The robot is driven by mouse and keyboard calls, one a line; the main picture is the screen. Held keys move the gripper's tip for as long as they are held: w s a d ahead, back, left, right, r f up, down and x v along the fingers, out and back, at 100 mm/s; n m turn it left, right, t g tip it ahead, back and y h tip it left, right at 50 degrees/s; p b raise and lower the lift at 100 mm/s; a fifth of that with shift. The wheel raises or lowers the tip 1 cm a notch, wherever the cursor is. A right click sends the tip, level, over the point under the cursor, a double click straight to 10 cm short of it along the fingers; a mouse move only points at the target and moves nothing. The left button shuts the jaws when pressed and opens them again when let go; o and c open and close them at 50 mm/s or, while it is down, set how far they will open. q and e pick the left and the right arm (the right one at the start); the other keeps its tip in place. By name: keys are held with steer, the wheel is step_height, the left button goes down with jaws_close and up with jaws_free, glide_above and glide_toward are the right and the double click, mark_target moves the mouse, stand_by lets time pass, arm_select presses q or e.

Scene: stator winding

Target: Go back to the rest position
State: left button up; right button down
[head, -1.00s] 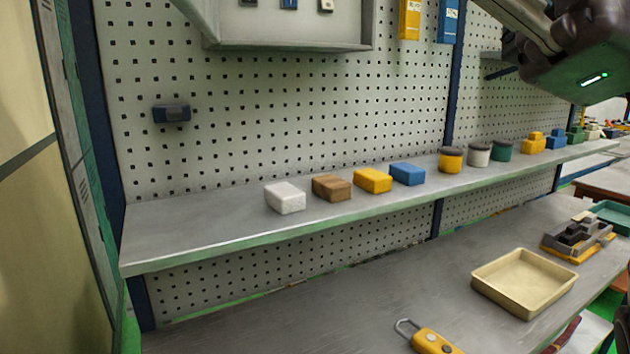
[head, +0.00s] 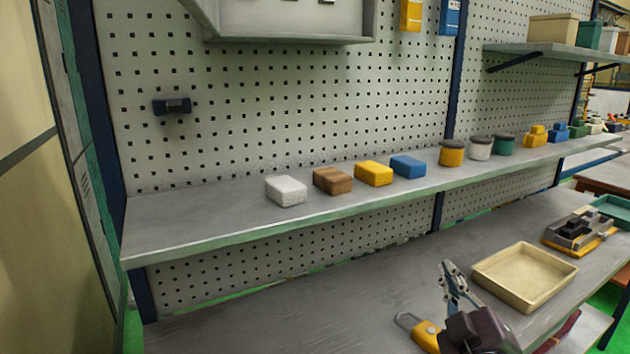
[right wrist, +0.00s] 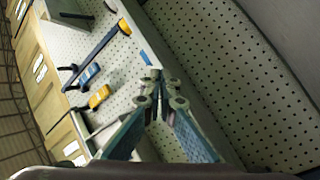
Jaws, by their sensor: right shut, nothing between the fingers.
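My right gripper (head: 453,285) is in the lower right of the head view, above the workbench (head: 300,315) and just left of the cream tray (head: 525,277). Its fingers point up and are shut with nothing between them. In the right wrist view its fingertips (right wrist: 153,76) meet in front of the perforated board. Its wrist partly hides a yellow padlock-like item (head: 425,333) on the bench. My left gripper is not in the head view.
A grey shelf (head: 190,229) carries a white block (head: 286,191), a brown block (head: 332,181), a yellow block (head: 374,173), a blue block (head: 408,166) and several jars. A dark fixture on a yellow base (head: 580,232) stands right of the tray. The bench's left part is clear.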

steer(key=s+f+m+g, duration=0.2)
steer(key=s+f+g, duration=0.3)
steer(key=f, duration=0.7)
steer(key=s+f+m+g, duration=0.25)
steer(key=s+f, duration=0.45)
steer(key=f, duration=0.5)
steer(key=s+a+f+m+g+y, duration=0.1)
steer(key=s+a+f+g, duration=0.1)
steer(key=s+f+g, duration=0.5)
steer(key=s+a+f+m+g+y, duration=0.15)
steer(key=s+f, duration=0.45)
steer(key=s, duration=0.6)
step_height(320, 180, down, 27)
steer(key=s+n, duration=0.1)
steer(key=s, duration=0.2)
steer(key=s+d+f+g, duration=0.2)
steer(key=s+d+f, duration=0.1)
steer(key=s+f, duration=1.1)
steer(key=shift+s+h, duration=0.45)
steer(key=shift+s, duration=0.55)
